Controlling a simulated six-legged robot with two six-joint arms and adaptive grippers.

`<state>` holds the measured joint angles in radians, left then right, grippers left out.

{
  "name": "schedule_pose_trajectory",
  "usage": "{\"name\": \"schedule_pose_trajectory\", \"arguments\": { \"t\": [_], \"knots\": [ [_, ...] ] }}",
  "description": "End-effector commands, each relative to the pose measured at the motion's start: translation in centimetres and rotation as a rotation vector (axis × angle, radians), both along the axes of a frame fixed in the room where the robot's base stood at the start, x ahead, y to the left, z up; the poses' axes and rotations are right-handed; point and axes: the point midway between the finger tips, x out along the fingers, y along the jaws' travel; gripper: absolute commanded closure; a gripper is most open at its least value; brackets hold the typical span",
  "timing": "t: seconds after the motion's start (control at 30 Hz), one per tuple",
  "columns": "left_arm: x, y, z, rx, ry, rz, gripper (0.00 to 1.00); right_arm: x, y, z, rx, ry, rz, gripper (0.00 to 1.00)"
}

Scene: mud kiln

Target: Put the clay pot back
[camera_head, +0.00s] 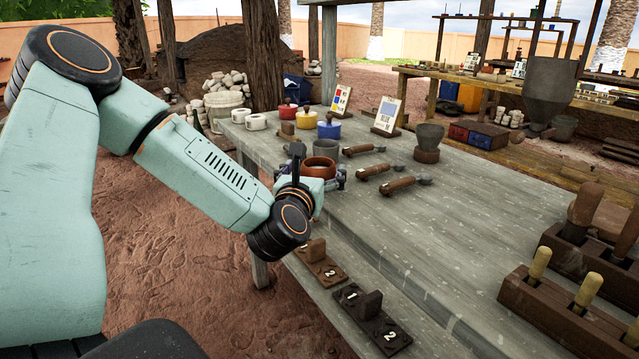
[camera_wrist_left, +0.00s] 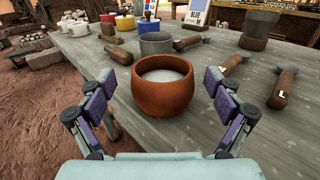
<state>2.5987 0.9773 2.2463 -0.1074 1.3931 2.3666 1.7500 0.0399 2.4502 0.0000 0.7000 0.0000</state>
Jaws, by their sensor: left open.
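A round reddish-brown clay pot (camera_wrist_left: 162,88) stands upright on the grey table in the left wrist view, with a pale inside. In the head view the pot (camera_head: 319,168) shows near the table's left edge, partly hidden by my left arm. My left gripper (camera_wrist_left: 162,100) is open, with one finger on each side of the pot and visible gaps between fingers and pot. In the head view the left gripper (camera_head: 312,184) is at the pot, its fingers partly hidden by the wrist. My right gripper is not in view.
A grey cup (camera_head: 326,149) stands just behind the pot. Several wooden-handled tools (camera_head: 372,171) lie to its right. Lidded pots in red (camera_head: 288,109), yellow (camera_head: 306,119) and blue (camera_head: 329,128), and white mugs (camera_head: 256,122), stand farther back. The table's middle (camera_head: 460,220) is clear.

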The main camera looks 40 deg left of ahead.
Motion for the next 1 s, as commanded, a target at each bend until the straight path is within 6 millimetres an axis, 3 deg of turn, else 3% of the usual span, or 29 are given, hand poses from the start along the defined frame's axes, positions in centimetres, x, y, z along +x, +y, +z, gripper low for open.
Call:
{"name": "schedule_pose_trajectory", "arguments": {
  "t": [0.2,0.47,1.0],
  "knots": [
    [2.2,0.9,-0.2,0.003,-0.001,-0.001,0.09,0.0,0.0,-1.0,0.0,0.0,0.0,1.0],
    [2.5,0.8,-0.1,0.0,0.001,-0.002,0.09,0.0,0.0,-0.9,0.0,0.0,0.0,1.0],
    [2.5,0.8,-0.1,0.0,0.0,-0.001,0.54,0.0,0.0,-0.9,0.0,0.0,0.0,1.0]
  ]
}}
